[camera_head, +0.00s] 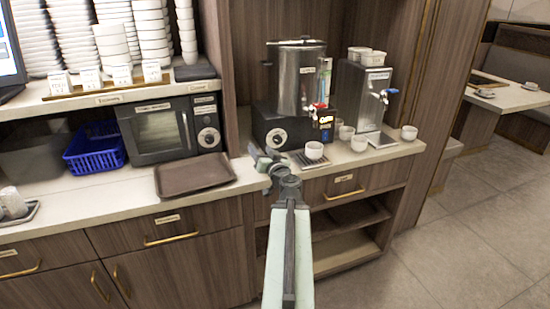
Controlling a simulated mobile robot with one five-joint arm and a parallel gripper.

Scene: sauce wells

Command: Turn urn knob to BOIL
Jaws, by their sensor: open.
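The urn (298,82) is a tall steel cylinder on a black base (262,122) at the back of the counter. Its knob (276,136) is a round pale dial low on the left of the base's front. The dial's markings are too small to read. My gripper (262,152) is open and empty, in front of the base, slightly left of and below the knob in the picture. Whether it touches anything there I cannot tell.
A white cup (314,150) stands on a drip tray before the urn, with several cups to its right. A steel dispenser (361,94) stands right of the urn. A brown tray (195,175) and a microwave (170,130) with its own dial are at the left.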

